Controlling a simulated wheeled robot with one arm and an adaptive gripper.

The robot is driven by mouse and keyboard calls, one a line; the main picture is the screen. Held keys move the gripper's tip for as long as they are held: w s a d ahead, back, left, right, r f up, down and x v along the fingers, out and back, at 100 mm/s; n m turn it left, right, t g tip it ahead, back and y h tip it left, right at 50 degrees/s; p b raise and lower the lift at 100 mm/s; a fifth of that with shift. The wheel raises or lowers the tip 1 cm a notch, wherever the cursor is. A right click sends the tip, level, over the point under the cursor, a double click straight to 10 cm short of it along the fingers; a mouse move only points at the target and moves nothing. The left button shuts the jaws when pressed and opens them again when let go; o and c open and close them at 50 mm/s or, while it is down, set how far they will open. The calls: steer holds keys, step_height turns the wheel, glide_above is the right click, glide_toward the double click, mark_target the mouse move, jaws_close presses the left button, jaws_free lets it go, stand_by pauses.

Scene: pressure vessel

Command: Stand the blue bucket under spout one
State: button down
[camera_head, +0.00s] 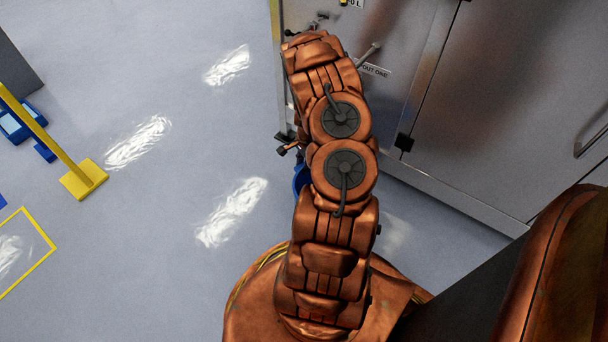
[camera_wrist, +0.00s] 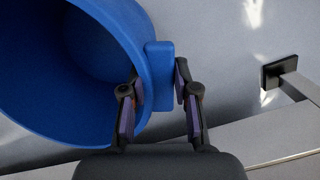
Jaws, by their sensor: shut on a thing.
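The blue bucket (camera_wrist: 70,70) fills the upper left of the wrist view, with its open mouth showing and its inside dark. My gripper (camera_wrist: 160,100) is shut on a blue block-like tab (camera_wrist: 159,72) at the bucket's rim, one finger on each side. In the head view only a sliver of the blue bucket (camera_head: 299,180) shows at the left edge of my arm. Whether the bucket touches the floor cannot be told.
The steel cabinet (camera_head: 480,110) stands right of my arm, with a long handle (camera_head: 590,143). A yellow post on a yellow base (camera_head: 84,180) and blue objects (camera_head: 15,125) stand at the far left. The grey floor (camera_head: 180,80) between is clear.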

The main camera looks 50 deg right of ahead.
mark_target(299, 180)
step_height(299, 180, down, 4)
steer(key=shift+r+b, duration=0.2)
steer(key=shift+b, duration=0.4)
steer(key=c, duration=0.9)
jaws_free()
steer(key=shift+o, duration=0.2)
